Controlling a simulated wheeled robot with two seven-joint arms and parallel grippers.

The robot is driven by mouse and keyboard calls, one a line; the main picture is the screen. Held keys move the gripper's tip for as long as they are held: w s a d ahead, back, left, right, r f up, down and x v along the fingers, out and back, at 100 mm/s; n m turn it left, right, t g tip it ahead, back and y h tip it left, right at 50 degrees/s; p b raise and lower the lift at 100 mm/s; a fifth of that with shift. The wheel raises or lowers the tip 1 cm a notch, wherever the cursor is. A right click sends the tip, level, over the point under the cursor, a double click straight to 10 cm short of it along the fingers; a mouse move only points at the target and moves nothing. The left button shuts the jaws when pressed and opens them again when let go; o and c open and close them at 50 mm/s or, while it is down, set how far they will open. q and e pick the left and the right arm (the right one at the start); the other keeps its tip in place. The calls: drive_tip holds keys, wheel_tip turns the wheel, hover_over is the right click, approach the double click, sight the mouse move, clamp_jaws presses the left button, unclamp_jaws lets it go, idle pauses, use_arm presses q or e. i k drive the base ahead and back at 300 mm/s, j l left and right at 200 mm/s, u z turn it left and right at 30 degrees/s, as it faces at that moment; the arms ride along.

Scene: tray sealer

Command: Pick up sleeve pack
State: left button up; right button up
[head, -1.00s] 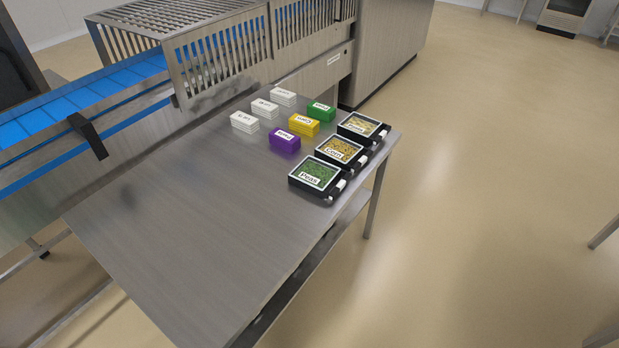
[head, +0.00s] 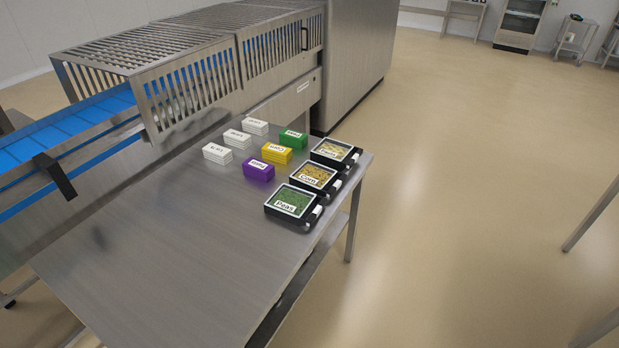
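Several small packs stand on the steel table in the head view; I cannot tell which of them is the sleeve pack. There are three white packs, a near one (head: 217,154), a middle one (head: 237,139) and a far one (head: 255,127). Beside them are a purple pack (head: 258,171), a yellow pack (head: 277,154) and a green pack (head: 293,139). All carry white labels too small to read surely. Neither of my grippers is in view.
Three black trays, labelled Peas (head: 292,206), Corn (head: 313,177) and a far one (head: 335,153), line the right edge of the steel table (head: 170,250). A conveyor machine with slatted guards (head: 190,95) borders the left. The near tabletop is clear.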

sight(288, 137)
drive_tip(key=i+l+u, duration=0.5)
drive_tip(key=i+l, duration=0.15)
drive_tip(key=l, duration=0.15)
